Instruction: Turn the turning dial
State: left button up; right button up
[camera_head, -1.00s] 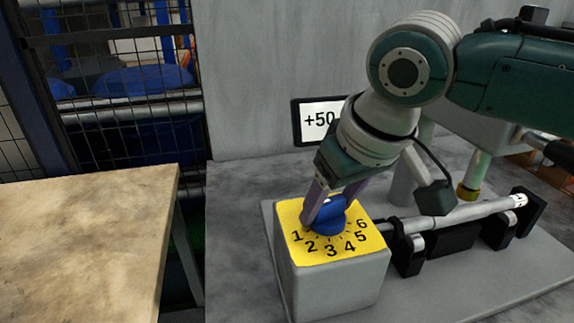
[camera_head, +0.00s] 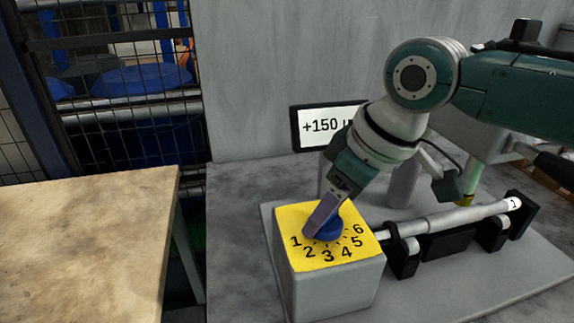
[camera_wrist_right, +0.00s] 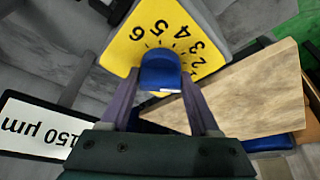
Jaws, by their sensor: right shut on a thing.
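The blue turning dial (camera_head: 325,229) sits on a yellow plate (camera_head: 306,257) numbered 1 to 6, on top of a grey block. My right gripper (camera_head: 318,222) comes down on the dial from above and is shut on it. In the right wrist view the dial (camera_wrist_right: 160,72) stands between the two fingers of the right gripper (camera_wrist_right: 160,88), with a white mark on its near edge. The display (camera_head: 322,126) behind reads +150, its unit partly hidden by my arm; in the right wrist view it reads "150 µm". My left gripper is not in view.
A grey shaft (camera_head: 455,219) lies in black supports to the right of the block. A wooden table (camera_head: 85,240) stands at the left, with a gap between it and the grey bench. A wire fence (camera_head: 110,75) is behind.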

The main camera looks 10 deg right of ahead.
jog(key=shift+n+g, duration=0.3)
jog(key=shift+n, duration=0.3)
jog(key=o, duration=1.3)
jog(key=p+v, duration=0.1)
jog(key=v, duration=0.9)
